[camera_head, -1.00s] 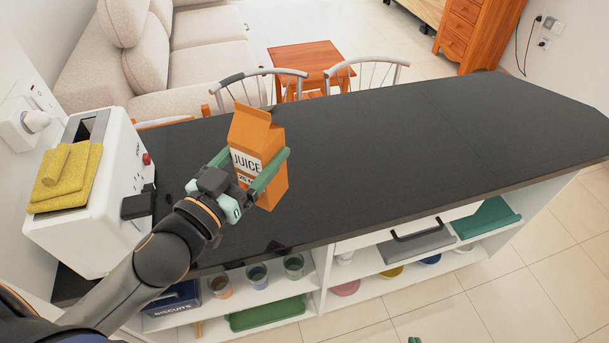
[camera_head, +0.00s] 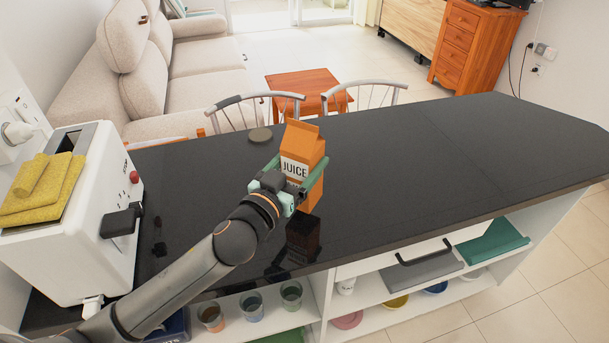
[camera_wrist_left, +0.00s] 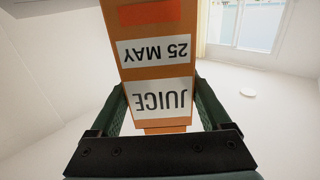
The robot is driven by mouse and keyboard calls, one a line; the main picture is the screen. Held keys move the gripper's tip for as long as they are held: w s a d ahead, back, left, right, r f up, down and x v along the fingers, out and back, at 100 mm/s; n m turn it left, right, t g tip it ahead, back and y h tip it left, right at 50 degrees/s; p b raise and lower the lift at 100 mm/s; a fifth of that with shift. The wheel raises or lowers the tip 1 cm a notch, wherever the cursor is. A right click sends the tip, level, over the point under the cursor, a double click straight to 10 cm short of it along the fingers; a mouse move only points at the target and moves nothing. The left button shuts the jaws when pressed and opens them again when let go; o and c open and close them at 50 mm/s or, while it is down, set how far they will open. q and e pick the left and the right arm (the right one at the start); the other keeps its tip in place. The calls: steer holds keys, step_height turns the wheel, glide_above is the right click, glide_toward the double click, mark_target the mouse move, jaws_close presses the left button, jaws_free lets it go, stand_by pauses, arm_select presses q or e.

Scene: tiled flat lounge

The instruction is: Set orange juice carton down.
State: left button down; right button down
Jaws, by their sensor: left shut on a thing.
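The orange juice carton (camera_head: 303,158) is an orange box with a gabled top and a white JUICE label. My left gripper (camera_head: 298,184) is shut on it, with green fingers on both sides. The carton is nearly upright over the black countertop (camera_head: 420,160). A dark reflection shows below it, so it looks held above the surface, though the gap is hard to judge. In the left wrist view the carton (camera_wrist_left: 155,60) sits between the two fingers, its label upside down. My right gripper is not in view.
A white toaster (camera_head: 85,220) with yellow cloths (camera_head: 45,190) stands at the left. A small round disc (camera_head: 260,135) lies on the counter behind the gripper. The counter to the right is clear. Shelves below hold glasses (camera_head: 251,306) and bowls.

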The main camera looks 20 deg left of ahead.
arm_select(q)
steer(key=shift+w+d, duration=0.1)
steer(key=shift+w, duration=0.1)
steer(key=shift+w+f+b, duration=0.2)
steer(key=shift+f+b, duration=0.15)
steer(key=shift+f, duration=1.5)
steer(key=shift+f, duration=0.15)
jaws_free()
steer(key=shift+f, duration=0.15)
